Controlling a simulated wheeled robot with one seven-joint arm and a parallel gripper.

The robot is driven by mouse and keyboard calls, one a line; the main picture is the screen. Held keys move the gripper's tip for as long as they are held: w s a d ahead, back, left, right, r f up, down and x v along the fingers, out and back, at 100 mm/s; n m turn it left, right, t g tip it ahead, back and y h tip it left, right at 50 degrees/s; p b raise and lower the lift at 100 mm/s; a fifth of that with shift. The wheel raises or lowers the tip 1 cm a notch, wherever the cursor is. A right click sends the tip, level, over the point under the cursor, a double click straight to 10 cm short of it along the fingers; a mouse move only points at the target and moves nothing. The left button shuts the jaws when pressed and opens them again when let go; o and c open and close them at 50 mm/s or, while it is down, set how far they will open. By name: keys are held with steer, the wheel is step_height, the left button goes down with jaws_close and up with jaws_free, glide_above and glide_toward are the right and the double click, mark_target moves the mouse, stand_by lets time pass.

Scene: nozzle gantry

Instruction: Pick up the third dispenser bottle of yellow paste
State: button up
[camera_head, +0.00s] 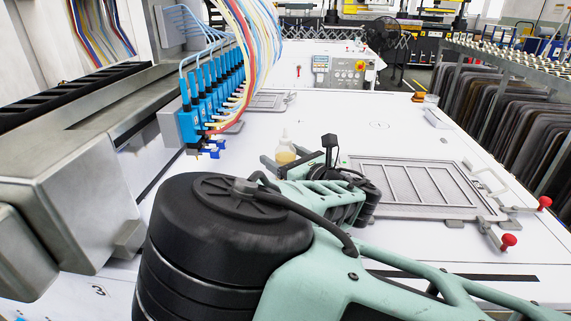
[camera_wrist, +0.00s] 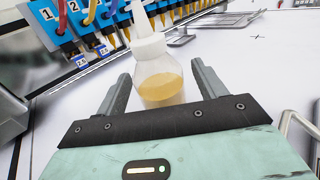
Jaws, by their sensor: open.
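A clear dispenser bottle (camera_wrist: 160,88) with a white nozzle cap and yellow paste inside stands on the white table. In the wrist view it is between the two open fingers of my gripper (camera_wrist: 163,82), with a gap on each side. In the head view the bottle (camera_head: 285,152) shows just beyond my gripper (camera_head: 300,160), its lower part partly hidden by my arm. My gripper holds nothing. No other bottle of yellow paste is clearly visible.
A row of blue numbered nozzles (camera_head: 212,100) with coloured tubes hangs at the left of the bottle. A grey frame (camera_head: 410,187) with red-knobbed clamps (camera_head: 508,241) lies on the table to the right. The white table (camera_head: 350,110) behind the bottle is mostly clear.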

steer(key=shift+w+a, duration=0.35)
steer(key=shift+w, duration=0.2)
steer(key=c, duration=1.2)
steer(key=shift+r, duration=0.15)
